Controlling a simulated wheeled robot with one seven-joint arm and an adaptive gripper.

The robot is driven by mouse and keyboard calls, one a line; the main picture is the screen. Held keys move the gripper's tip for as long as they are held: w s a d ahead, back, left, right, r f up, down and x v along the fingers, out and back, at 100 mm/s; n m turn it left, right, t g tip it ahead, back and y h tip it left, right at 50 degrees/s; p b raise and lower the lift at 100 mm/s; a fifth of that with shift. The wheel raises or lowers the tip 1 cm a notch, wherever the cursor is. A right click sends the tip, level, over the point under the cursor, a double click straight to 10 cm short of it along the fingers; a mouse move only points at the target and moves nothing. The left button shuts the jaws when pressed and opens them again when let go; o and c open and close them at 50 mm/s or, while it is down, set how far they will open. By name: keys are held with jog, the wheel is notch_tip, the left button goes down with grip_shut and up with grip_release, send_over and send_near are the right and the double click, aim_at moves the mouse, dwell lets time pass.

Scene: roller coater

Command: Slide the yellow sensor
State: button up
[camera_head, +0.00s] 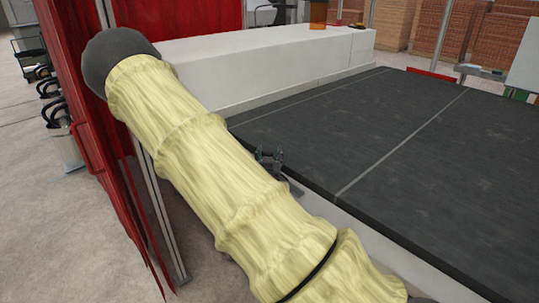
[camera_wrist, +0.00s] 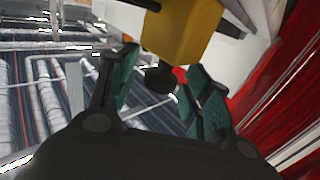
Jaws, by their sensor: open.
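The yellow sensor (camera_wrist: 187,28) is a yellow block at the top middle of the wrist view, partly cut off by the frame edge. A dark rounded knob (camera_wrist: 160,79) shows just below it. My gripper (camera_wrist: 159,68) has two fingers with teal pads, spread apart and open. The knob appears between the fingertips, with visible gaps on both sides. I cannot tell its exact depth relative to the tips. In the head view the yellow sensor cannot be made out; my sleeved arm covers much of the middle.
A dark flat belt or table surface (camera_head: 400,150) fills the right of the head view, beside a long white housing (camera_head: 260,68). Red panels (camera_head: 85,95) stand at the left. Rollers or pipes (camera_wrist: 45,90) show left in the wrist view. Grey floor (camera_head: 30,200) is open at far left.

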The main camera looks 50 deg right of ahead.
jog(key=v, duration=1.1)
jog(key=shift+s+a, duration=0.1)
